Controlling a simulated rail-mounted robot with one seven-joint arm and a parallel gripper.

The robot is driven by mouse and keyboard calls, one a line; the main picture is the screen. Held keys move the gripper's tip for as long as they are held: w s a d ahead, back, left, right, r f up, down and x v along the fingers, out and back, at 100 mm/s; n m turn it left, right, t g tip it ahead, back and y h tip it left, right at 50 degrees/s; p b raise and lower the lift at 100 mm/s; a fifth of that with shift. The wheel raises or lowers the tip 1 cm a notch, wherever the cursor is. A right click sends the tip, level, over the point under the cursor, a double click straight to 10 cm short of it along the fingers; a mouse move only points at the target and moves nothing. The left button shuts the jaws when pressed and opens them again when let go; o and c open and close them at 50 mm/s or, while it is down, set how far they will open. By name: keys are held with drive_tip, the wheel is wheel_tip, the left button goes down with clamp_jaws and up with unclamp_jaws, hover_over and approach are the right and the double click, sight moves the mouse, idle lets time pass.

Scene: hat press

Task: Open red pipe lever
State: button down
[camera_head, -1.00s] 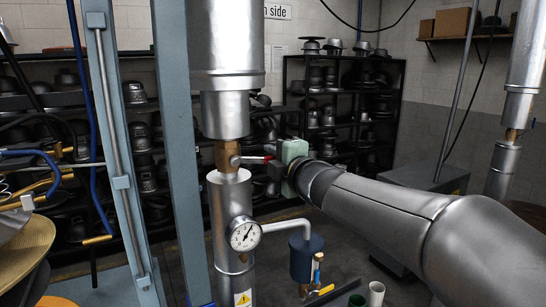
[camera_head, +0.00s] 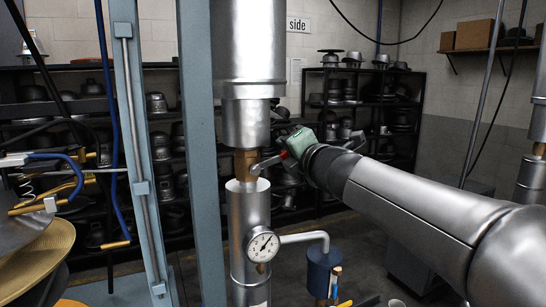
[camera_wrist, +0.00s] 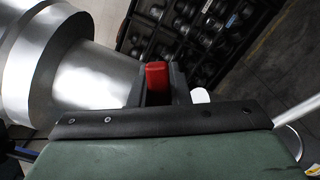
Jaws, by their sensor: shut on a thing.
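The red pipe lever (camera_head: 284,155) is on the brass valve (camera_head: 246,163) of the vertical silver pipe in the head view. Its grey metal arm slopes up to the right from the valve. My gripper (camera_head: 288,154), with a green body, is at the lever's outer end, to the right of the pipe. In the wrist view the lever's red end (camera_wrist: 157,76) sits between the two dark fingers of my gripper (camera_wrist: 160,88), which is shut on it. The fingers hide part of the handle.
A pressure gauge (camera_head: 262,244) is on the pipe below the valve. A bent side pipe (camera_head: 305,237) runs to a dark blue cylinder (camera_head: 322,270). A blue-grey post (camera_head: 201,150) stands left of the pipe. Shelves of metal hat moulds (camera_head: 365,110) stand behind.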

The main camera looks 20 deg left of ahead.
drive_tip(key=shift+s+a+r+n, duration=0.2)
drive_tip(key=shift+r+n, duration=0.25)
drive_tip(key=shift+n, duration=0.25)
drive_tip(key=c, duration=1.4)
unclamp_jaws()
drive_tip(key=shift+o, duration=0.2)
